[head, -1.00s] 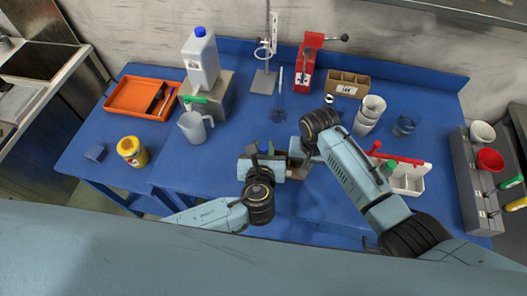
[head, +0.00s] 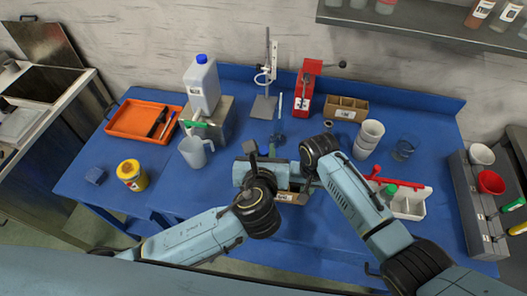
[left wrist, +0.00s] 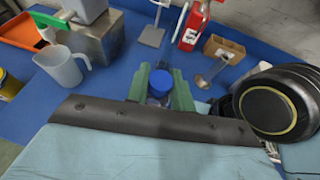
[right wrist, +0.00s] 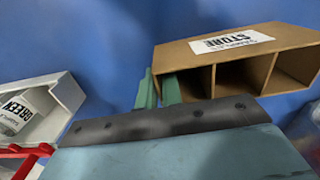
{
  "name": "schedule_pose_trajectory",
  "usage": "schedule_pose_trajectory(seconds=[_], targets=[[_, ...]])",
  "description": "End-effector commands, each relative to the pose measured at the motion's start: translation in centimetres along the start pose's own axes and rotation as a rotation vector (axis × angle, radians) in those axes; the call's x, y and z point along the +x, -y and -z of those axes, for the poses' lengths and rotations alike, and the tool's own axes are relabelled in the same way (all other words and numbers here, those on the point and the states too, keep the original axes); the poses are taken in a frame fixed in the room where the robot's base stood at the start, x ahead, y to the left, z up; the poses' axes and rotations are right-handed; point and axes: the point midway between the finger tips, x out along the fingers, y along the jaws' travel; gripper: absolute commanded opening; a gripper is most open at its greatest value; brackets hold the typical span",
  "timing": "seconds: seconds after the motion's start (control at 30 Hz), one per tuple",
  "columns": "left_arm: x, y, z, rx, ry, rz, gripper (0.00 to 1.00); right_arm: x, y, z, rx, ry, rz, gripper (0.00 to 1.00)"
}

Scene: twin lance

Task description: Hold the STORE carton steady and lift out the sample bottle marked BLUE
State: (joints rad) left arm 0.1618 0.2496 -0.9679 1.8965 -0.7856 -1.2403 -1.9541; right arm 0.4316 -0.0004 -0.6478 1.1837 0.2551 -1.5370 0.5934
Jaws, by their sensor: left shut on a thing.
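The blue-capped sample bottle (left wrist: 160,82) is between the green fingers of my left gripper (left wrist: 162,72) in the left wrist view. The gripper is shut on it, and the blue table shows behind it. The bottle's label is hidden. The STORE carton (right wrist: 232,52) is brown with open compartments in the right wrist view. A part of it (head: 289,196) shows between my arms in the head view. The fingers of my right gripper (right wrist: 158,80) are close together at the carton's left end wall, which sits between them. No bottle is visible in the carton's visible compartments.
A white tray (right wrist: 62,92) holds a container marked GREEN (right wrist: 16,112), beside red bars. A clear jug (head: 194,152) stands to the left.

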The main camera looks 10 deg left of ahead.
Motion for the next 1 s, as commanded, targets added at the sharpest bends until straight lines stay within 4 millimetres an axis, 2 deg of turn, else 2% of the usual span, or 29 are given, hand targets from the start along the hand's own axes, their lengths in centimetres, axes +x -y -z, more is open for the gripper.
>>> schedule_pose_trajectory(seconds=[0.03, 0.13, 0.4, 0.53, 0.67, 1.0], targets=[[0.0, 0.0, 0.0, -0.001, 0.001, 0.000, 0.00, 0.0, 0.0, 0.0, 0.000, 0.000, 0.000, 0.14], [0.0, 0.0, 0.0, -0.001, 0.001, 0.000, 0.00, 0.0, 0.0, 0.0, 0.000, 0.000, 0.000, 0.27], [0.0, 0.0, 0.0, -0.001, 0.001, 0.000, 0.00, -0.1, 0.0, 0.0, 0.000, 0.000, 0.000, 0.28], [0.0, 0.0, 0.0, -0.001, 0.001, 0.000, 0.00, -0.8, 0.0, 0.1, 0.000, -0.002, 0.001, 0.28], [0.0, 0.0, 0.0, -0.001, 0.001, 0.000, 0.00, -2.7, 0.0, 0.1, 0.001, -0.003, 0.002, 0.28], [0.0, 0.0, 0.0, -0.001, 0.001, 0.000, 0.00, -9.8, 0.0, 0.1, -0.001, -0.004, 0.002, 0.28]])
